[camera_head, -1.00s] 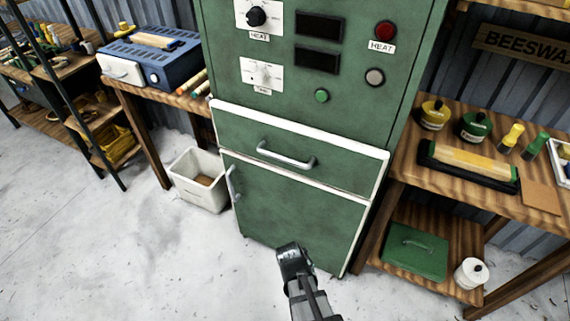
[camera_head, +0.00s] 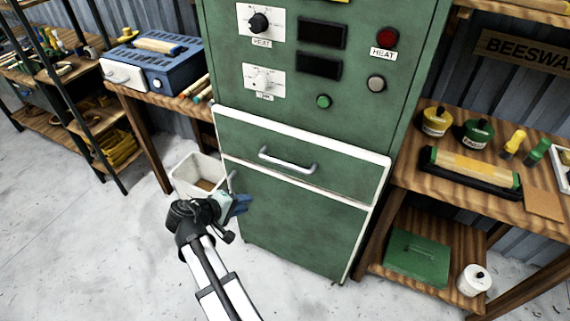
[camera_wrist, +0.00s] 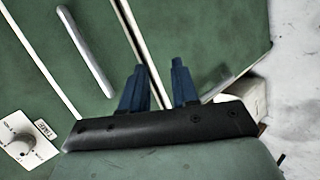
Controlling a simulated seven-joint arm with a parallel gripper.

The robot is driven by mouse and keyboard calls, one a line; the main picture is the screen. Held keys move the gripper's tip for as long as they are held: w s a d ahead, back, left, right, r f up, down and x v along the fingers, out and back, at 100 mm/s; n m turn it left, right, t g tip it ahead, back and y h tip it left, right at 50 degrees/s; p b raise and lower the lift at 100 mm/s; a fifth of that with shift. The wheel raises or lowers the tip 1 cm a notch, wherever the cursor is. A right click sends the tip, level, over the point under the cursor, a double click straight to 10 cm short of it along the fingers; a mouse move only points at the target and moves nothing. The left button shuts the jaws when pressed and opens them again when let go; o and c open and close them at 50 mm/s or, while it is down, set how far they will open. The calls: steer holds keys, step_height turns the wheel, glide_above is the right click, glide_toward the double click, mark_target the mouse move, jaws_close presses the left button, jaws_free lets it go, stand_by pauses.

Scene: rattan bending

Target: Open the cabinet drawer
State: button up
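The green cabinet (camera_head: 300,225) has a drawer (camera_head: 345,172) with a white top edge and a silver bar handle (camera_head: 288,160). The drawer looks shut. Below it is a door with its own handle at the left, partly hidden by my gripper. My gripper (camera_head: 243,204) is in front of the door's upper left, below and left of the drawer handle, and holds nothing. In the wrist view its two blue fingers (camera_wrist: 158,72) are apart, over the seam between drawer and door. The drawer handle (camera_wrist: 85,52) is left of the fingers, not touched.
Above the drawer is a panel with knobs and buttons (camera_head: 323,101). A white bin (camera_head: 198,172) stands on the floor left of the cabinet. A wooden bench (camera_head: 408,180) is close on the right. The floor in front is clear.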

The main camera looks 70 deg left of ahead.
mark_target(282, 165)
steer(key=w+a+r+t+y, duration=0.1)
steer(key=w+a+r+t, duration=0.15)
steer(key=r+t, duration=0.35)
steer(key=shift+g, duration=0.7)
steer(key=x, duration=0.9)
steer(key=r+x, duration=0.1)
steer(key=x, duration=0.3)
steer(key=shift+w+d, duration=0.15)
steer(key=shift+w, duration=0.5)
steer(key=shift+c, duration=0.2)
jaws_close()
